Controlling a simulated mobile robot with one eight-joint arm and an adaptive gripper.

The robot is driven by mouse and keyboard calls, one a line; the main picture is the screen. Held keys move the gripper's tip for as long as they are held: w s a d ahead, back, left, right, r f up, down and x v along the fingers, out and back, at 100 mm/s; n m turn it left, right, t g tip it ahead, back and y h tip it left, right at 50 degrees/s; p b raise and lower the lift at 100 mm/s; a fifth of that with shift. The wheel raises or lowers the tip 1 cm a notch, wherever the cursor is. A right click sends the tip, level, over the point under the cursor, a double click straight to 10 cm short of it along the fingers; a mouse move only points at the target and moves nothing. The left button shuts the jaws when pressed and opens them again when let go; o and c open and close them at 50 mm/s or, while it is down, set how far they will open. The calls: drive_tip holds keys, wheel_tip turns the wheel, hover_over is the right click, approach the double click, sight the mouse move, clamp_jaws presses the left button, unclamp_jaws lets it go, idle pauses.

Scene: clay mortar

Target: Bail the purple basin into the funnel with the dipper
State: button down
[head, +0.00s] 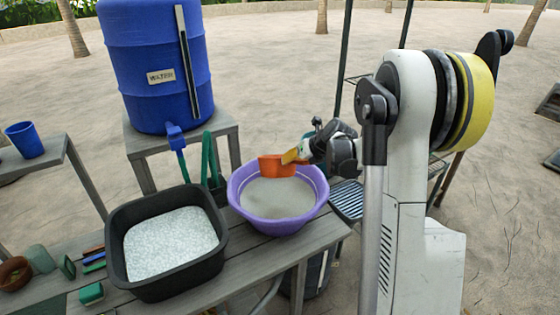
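The purple basin (277,226) stands on the grey slatted bench and holds a greyish, cloudy content. The orange dipper (274,167) is over the basin's far side, its lower edge close to the content; I cannot tell whether it touches or what is in it. My gripper (303,151) reaches in from the right and is shut on the dipper's yellowish handle end. The fingers are small and partly hidden here. I cannot make out a funnel in this view.
A black tub (165,284) of white granules stands left of the basin. A blue water barrel (157,60) with a tap rises behind on a stand (151,148). A blue cup (24,140) is far left. A ridged dark panel (346,200) lies right of the basin.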

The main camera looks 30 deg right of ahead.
sight(287, 171)
wheel_tip(287, 171, down, 19)
drive_tip(key=w+b, duration=0.2)
drive_tip(key=b, duration=0.9)
drive_tip(key=r+t, duration=0.1)
drive_tip(key=r, duration=0.3)
drive_tip(key=r+t+h+p, duration=0.1)
drive_tip(key=r, duration=0.3)
drive_tip(key=s+a+r+n+t+p, duration=0.1)
drive_tip(key=r+t, duration=0.1)
drive_tip(key=r, duration=0.2)
drive_tip(key=shift+a, duration=0.1)
drive_tip(key=shift+s+r+n+t+h, duration=0.15)
drive_tip(key=shift+r+n+t+h, duration=0.15)
drive_tip(key=shift+r+t, duration=0.45)
drive_tip(key=shift+r, duration=0.15)
